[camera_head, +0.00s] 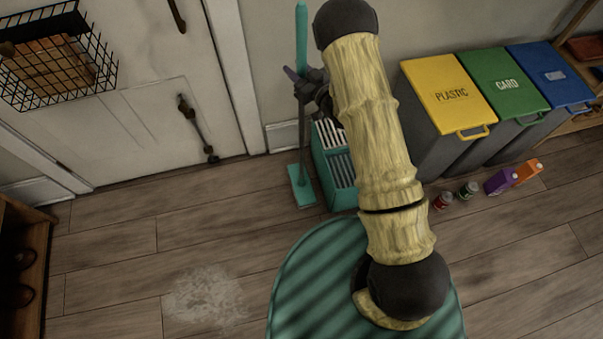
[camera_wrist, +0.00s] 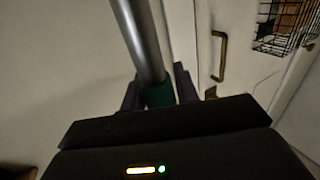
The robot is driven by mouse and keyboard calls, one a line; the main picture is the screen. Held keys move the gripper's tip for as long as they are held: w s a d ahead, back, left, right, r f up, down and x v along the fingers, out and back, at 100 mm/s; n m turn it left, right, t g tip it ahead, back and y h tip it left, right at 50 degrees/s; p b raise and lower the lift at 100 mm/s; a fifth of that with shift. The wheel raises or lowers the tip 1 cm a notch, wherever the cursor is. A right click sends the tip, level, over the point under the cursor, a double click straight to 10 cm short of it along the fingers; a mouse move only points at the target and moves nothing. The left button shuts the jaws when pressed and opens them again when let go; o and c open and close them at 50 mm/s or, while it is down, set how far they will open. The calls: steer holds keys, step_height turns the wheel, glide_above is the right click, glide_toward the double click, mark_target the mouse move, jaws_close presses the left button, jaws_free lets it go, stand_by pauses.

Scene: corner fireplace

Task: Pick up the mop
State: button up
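The mop (camera_head: 301,40) stands upright near the back wall in the head view, with a teal upper handle, a grey pole and a flat teal foot (camera_head: 301,186) at the floor. My gripper (camera_head: 300,82) is at the handle, above the middle of the mop. In the wrist view the pole (camera_wrist: 143,40) runs down between the two dark purple fingers of my gripper (camera_wrist: 160,93). They lie close against both sides of its teal part and look shut on it. The fingertip contact is partly hidden.
A teal crate (camera_head: 325,185) stands right beside the mop. Yellow (camera_head: 450,88), green (camera_head: 502,83) and blue (camera_head: 549,75) lidded bins line the wall at right, with small cans and cartons before them. A white door (camera_head: 130,115) is at left.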

mark_target(297, 40)
jaws_close()
step_height(297, 40, up, 10)
steer(key=p, duration=0.1)
stand_by(0.5)
stand_by(0.5)
